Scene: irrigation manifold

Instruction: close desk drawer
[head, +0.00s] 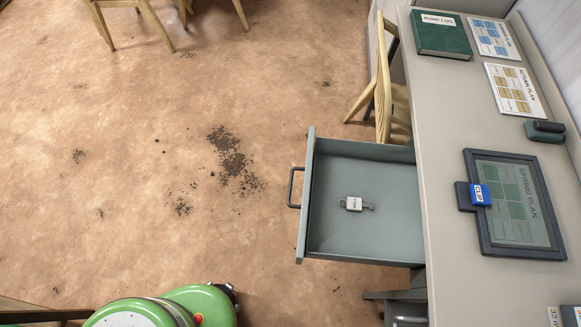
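The desk drawer (365,235) is pulled far out to the left from under the desk (440,205). It is a grey-green tray with an upright front panel (306,190). A dark bar handle (292,187) is on the panel's outer left side. A small metal item with a white tag (353,204) lies in the drawer. My gripper is not in view. Green rounded parts at the bottom left look like my own body, well apart from the handle.
A wooden chair (392,105) stands at the desk just beyond the drawer. More chair legs (130,25) show at the top left. The desk holds a green book (441,38), plan sheets and a framed plan (513,205). The floor left of the drawer is open, with dark crumbs (228,155).

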